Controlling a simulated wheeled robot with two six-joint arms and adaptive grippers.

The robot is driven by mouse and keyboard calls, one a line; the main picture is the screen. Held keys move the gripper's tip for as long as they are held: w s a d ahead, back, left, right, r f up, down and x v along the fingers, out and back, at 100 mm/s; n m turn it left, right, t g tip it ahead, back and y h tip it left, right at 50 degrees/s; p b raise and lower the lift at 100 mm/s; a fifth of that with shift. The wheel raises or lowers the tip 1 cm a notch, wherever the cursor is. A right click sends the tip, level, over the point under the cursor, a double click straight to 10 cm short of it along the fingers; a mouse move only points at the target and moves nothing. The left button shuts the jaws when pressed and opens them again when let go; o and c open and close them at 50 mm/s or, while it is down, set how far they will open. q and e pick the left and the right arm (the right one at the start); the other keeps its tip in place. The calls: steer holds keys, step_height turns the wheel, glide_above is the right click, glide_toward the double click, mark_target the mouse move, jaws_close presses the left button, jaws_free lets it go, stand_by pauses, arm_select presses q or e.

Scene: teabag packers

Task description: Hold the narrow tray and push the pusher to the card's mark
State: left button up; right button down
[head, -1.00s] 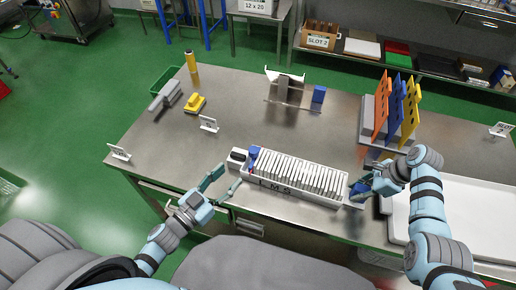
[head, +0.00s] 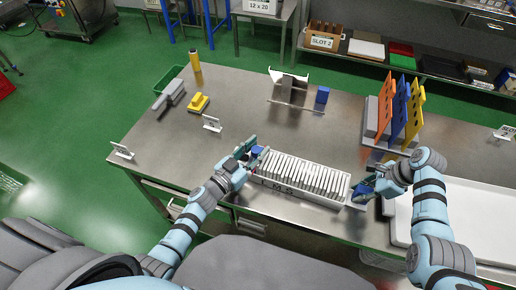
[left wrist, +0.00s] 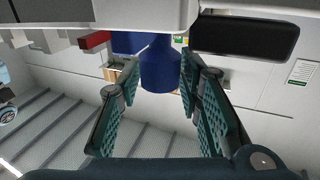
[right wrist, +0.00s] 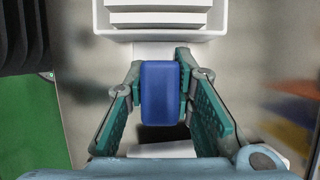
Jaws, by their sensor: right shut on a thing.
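The narrow white tray (head: 300,189), marked L M S on its front, lies along the table's near side, filled with a row of upright white packets (head: 305,173). The blue pusher (head: 256,152) is at the tray's left end, and its blue knob (left wrist: 160,70) shows in the left wrist view. My left gripper (head: 248,152) is open, with its fingers on either side of the knob. My right gripper (head: 362,188) is shut on the blue grip (right wrist: 161,93) at the tray's right end. Small white cards (head: 122,151) (head: 212,123) stand on the table; their print is unreadable.
A rack with orange, blue and yellow panels (head: 398,108) stands to the right. A white tray (head: 470,215) lies at the right. A metal stand (head: 289,88) and a blue block (head: 322,95) are behind the narrow tray. A yellow block (head: 199,103) lies at the left.

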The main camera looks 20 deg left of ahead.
arm_select(q)
jaws_close()
steer(key=shift+d, duration=0.1)
steer(key=d, duration=0.8)
steer(key=shift+s, duration=0.2)
steer(key=shift+o, duration=2.4)
jaws_free()
steer(key=shift+a, duration=0.1)
